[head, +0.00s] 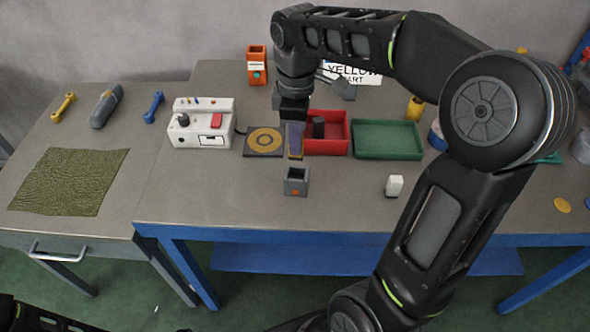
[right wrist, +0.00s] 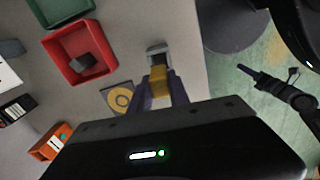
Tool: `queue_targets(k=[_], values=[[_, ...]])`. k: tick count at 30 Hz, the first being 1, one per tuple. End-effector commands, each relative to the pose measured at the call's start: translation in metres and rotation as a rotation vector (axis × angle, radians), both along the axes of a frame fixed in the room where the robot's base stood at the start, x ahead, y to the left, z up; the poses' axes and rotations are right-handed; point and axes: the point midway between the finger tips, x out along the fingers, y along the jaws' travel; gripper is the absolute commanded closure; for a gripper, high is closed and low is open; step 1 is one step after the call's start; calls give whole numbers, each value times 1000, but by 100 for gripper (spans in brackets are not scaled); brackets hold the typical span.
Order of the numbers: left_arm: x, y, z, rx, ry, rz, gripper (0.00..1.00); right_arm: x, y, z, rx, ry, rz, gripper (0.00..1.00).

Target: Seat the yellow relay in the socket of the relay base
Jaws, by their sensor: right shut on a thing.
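The relay base (head: 296,188) is a small grey block with an open top and an orange mark, standing near the table's front edge. My right gripper (head: 295,150) points down above and slightly behind it, shut on the yellow relay.
A red tray (head: 338,117) with a dark block and a green tray (head: 387,123) lie behind. A dark pad with a yellow ring (head: 250,151) and a white device (head: 190,140) are to the left. A white block (head: 394,185) stands right. Table around the base is clear.

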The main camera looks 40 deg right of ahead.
Motion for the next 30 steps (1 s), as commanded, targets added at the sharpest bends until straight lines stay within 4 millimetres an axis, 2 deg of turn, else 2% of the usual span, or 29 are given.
queue_targets(k=[3,7,18,27,30], values=[[0,0,3,1,1,1,52,-1,0,-22,0,6,0,100],[0,0,4,1,1,1,52,-1,0,-41,0,3,0,100],[0,0,4,2,2,1,52,0,0,-47,1,1,0,100],[-1,1,7,3,3,1,52,-1,0,-81,0,1,-1,100],[-1,1,7,3,3,1,52,0,0,-83,0,0,0,100]])
